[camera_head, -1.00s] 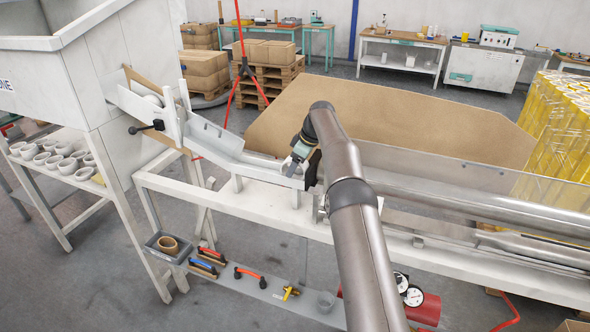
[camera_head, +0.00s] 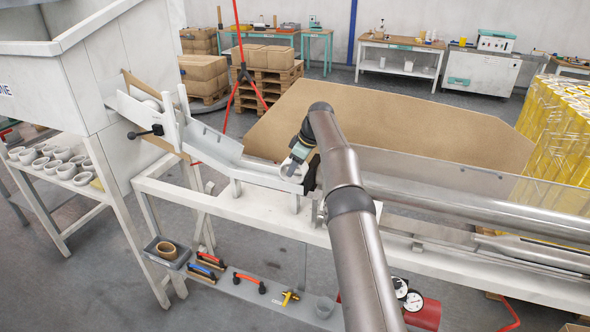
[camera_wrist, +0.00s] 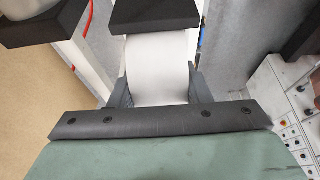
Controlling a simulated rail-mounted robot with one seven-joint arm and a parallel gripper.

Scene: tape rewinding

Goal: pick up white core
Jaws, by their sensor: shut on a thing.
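My gripper (camera_head: 297,167) is at the end of the sloping metal chute, near the middle of the head view. It is shut on a white core (camera_head: 287,175), whose pale curved rim shows just left of the gripper. The wrist view shows the white core (camera_wrist: 158,68) as a smooth white curved wall between the grey fingers of my gripper (camera_wrist: 158,88). The core's lower part is hidden behind the dark gripper edge. Whether the core still touches the chute cannot be told.
The chute (camera_head: 215,147) runs down from a white hopper (camera_head: 50,70) at left. A white-framed bench (camera_head: 260,215) with long metal rollers (camera_head: 450,205) extends right. A brown board (camera_head: 390,120) stands behind. Several white rings (camera_head: 65,170) sit on a shelf at left.

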